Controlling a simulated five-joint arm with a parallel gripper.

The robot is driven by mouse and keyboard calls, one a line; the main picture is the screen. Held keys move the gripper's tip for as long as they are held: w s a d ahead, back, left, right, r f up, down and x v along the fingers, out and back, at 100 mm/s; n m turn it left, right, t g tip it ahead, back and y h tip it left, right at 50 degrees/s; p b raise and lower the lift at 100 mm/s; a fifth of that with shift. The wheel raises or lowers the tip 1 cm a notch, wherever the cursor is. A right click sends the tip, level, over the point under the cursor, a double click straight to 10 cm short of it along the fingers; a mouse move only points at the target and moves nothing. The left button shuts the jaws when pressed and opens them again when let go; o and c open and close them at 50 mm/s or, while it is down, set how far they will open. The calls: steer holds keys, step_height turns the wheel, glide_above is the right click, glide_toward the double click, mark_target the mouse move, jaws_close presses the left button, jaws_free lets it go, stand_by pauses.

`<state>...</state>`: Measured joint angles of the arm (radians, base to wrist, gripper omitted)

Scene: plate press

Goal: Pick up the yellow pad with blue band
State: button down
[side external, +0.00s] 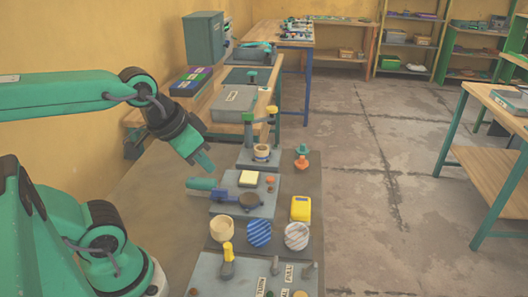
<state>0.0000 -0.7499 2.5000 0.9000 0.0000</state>
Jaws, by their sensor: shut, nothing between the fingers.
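A yellow pad (301,208) with a pale patch on top and a dark bluish lower edge lies on the dark table mat, right of the middle; the band itself is too small to make out clearly. A paler yellow block (248,178) sits on a grey plate to its upper left. My gripper (206,164) is shut and empty, pointing down and to the right. It is above and left of the plate, well apart from both yellow things.
A press with a teal handle (200,184) and dark round plate (250,200) stands below my gripper. A cream cup (222,229), a blue striped disc (259,233) and a grey striped disc (297,236) lie nearer. A yellow-topped lever (228,255) stands upright in front.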

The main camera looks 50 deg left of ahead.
steer(key=c, duration=2.1)
jaws_free()
steer(key=o, duration=1.6)
steer(key=shift+w, duration=0.1)
steer(key=n+g, duration=0.5)
steer(key=n, duration=0.4)
glide_above(301, 205)
steer(key=f, duration=1.5)
steer(key=shift+s+a+f, duration=0.15)
steer(key=shift+s+f, duration=0.05)
steer(key=shift+s, duration=0.05)
steer(key=shift+w+f+g, duration=0.3)
steer(key=shift+f, duration=0.25)
steer(key=shift+f, duration=0.15)
steer(key=shift+f, duration=3.75)
